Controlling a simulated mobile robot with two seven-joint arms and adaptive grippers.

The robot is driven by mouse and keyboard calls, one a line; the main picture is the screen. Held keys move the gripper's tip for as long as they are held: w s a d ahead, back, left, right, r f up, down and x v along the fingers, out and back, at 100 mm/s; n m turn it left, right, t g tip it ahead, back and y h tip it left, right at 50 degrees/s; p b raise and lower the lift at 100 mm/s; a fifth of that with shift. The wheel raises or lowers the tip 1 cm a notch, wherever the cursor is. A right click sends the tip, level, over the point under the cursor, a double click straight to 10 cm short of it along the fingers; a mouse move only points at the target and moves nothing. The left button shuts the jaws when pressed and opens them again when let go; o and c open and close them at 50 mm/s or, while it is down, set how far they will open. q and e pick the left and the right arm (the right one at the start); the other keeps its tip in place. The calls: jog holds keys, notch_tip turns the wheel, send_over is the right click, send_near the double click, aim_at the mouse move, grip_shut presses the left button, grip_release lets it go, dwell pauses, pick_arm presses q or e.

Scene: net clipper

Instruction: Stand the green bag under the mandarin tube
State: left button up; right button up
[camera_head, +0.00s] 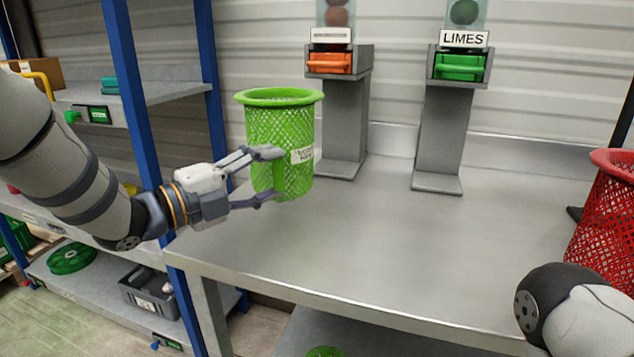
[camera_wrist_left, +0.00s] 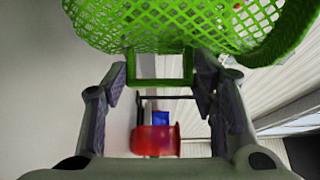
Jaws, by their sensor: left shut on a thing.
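The green bag (camera_head: 288,118), a green mesh basket with a rim and a white label, is upright at the left side of the table in the head view. My left gripper (camera_head: 272,175) is shut on it from the left. The left wrist view shows its green mesh (camera_wrist_left: 150,25) and a square green loop between the fingers. I cannot tell if its bottom touches the table. A tube (camera_head: 338,14) with brownish-orange fruit stands behind and right of the bag, above an orange-handled dispenser (camera_head: 329,62); its sign is unreadable. My right gripper is out of view.
The LIMES dispenser (camera_head: 460,66) with a green handle stands right of the orange one. A red mesh basket (camera_head: 606,225) is at the right edge. The grey table (camera_head: 400,255) is clear in the middle. A blue-post shelf (camera_head: 128,85) stands left, behind my left arm.

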aim_at(305, 182)
pick_arm(q)
jog(key=b+x, duration=0.1)
jog(key=x, duration=0.8)
jog(key=shift+w+d+f, duration=0.15)
jog(key=shift+d, duration=0.05)
jog(key=f, duration=0.3)
jog(key=shift+w+d+f, duration=0.2)
jog(key=shift+w+d, duration=0.1)
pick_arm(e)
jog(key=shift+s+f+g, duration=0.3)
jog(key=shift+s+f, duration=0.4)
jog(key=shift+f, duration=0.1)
pick_arm(q)
jog(key=shift+f, duration=0.15)
jog(key=o, duration=0.9)
jog(key=shift+o, duration=0.2)
